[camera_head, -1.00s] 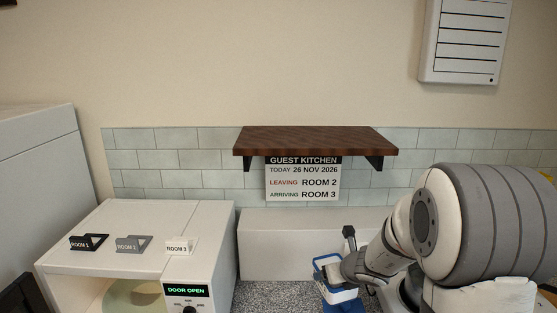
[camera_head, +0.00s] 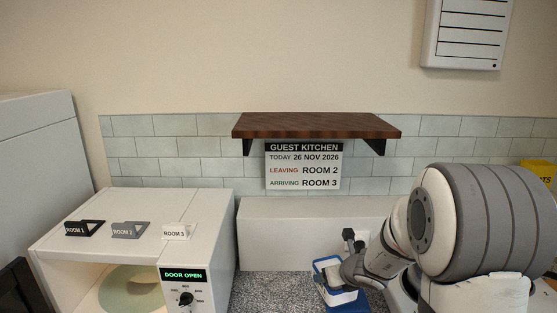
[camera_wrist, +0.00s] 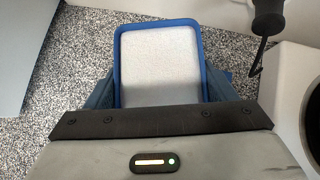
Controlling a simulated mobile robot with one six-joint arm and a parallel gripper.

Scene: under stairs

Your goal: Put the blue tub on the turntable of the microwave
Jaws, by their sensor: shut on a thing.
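The blue tub (camera_head: 324,291) has a blue rim and a pale inside, and it is at the lower middle right of the head view. It also fills the upper middle of the wrist view (camera_wrist: 160,65). My gripper (camera_head: 345,272) is shut on the tub, with a finger at each side in the wrist view. The tub's underside is hidden, so I cannot tell if it touches the counter. The microwave (camera_head: 135,225) stands at the left with its front open and its display reading DOOR OPEN. Its pale green turntable (camera_head: 130,294) shows partly inside, with no object visible on it.
The speckled counter (camera_head: 262,292) between microwave and tub is clear. The microwave's dark door (camera_head: 18,298) stands open at the far left. Room tags, including ROOM 3 (camera_head: 177,232), stand on top. A wooden shelf (camera_head: 315,124) juts from the wall. A white appliance (camera_wrist: 290,80) is right in the wrist view.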

